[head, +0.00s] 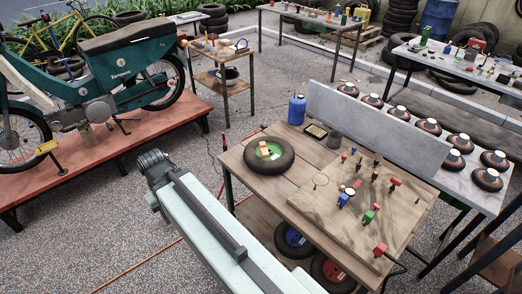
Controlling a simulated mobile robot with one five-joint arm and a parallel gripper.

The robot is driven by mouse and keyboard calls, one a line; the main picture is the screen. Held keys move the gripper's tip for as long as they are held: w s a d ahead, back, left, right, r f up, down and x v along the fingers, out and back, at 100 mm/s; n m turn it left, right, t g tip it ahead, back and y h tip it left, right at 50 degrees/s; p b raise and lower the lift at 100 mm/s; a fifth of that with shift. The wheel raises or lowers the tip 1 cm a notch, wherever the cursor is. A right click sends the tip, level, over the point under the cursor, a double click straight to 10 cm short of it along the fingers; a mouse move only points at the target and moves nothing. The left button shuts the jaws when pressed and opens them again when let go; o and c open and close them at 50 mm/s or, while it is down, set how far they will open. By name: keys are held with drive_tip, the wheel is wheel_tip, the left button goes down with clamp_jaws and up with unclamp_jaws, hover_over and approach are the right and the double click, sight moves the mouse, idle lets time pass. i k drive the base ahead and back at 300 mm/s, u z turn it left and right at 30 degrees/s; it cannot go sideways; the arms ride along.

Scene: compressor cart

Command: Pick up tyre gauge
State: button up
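I cannot single out the tyre gauge for sure. Several small fittings stand on a wooden board (320,205) on the near wooden table. Among them are a blue piece (344,201) beside a small round pale disc (350,191), a green-and-red piece (369,216), a red piece (394,184) and a red block (380,249) with a dark hose at the front right edge. My pale arm reaches up from the bottom to the left of this table, apart from the fittings. Its gripper fingers do not show.
A tyre with a green hub (284,164), a blue canister (297,110) and a dark cup (335,137) stand on the table's left and back. A grey upright panel (375,130) borders its back. A teal moped (115,75) stands on a red platform (100,150). Paving between is mostly clear.

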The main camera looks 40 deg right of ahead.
sight(263, 150)
drive_tip(key=u, duration=0.05)
drive_tip(key=i, duration=1)
drive_tip(key=z, duration=0.05)
